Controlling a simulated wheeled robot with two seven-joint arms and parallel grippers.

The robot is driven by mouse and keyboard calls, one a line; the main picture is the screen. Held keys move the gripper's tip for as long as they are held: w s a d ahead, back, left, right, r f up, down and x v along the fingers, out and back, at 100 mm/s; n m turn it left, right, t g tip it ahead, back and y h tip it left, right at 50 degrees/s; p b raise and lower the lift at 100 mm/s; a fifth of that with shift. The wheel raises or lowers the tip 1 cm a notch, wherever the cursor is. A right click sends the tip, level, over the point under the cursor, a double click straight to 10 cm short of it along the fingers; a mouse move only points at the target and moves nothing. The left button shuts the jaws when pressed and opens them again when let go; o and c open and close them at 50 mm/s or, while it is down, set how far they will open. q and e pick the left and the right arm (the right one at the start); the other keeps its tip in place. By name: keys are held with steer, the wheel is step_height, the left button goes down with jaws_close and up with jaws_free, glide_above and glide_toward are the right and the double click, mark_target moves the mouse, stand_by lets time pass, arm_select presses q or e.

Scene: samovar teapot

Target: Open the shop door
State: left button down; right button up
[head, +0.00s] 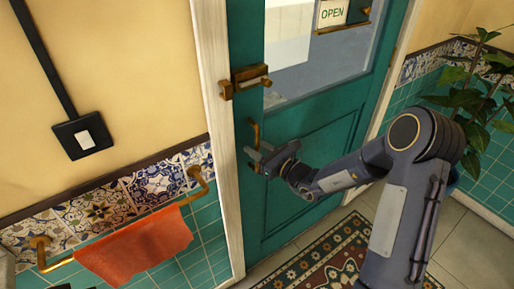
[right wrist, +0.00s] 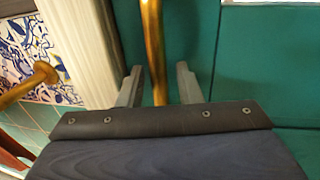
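The green shop door (head: 304,148) has a glass pane and looks shut against its white frame (head: 215,100). A vertical brass pull handle (head: 255,131) is on its left side. A brass latch (head: 248,82) sits above the handle, at the door's edge. My right gripper (head: 254,160) is at the lower part of the handle. In the right wrist view, the brass handle (right wrist: 153,50) stands between the two spread fingers (right wrist: 158,88), with a gap on each side. The handle's lower end is hidden behind the gripper body. My left gripper is not in view.
A towel bar (head: 196,180) with an orange towel (head: 138,245) is on the tiled wall left of the door. A patterned rug (head: 330,262) lies on the floor before the door. A leafy plant (head: 480,85) stands at the right.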

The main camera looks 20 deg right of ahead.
jaws_close()
steer(key=shift+s, duration=0.1)
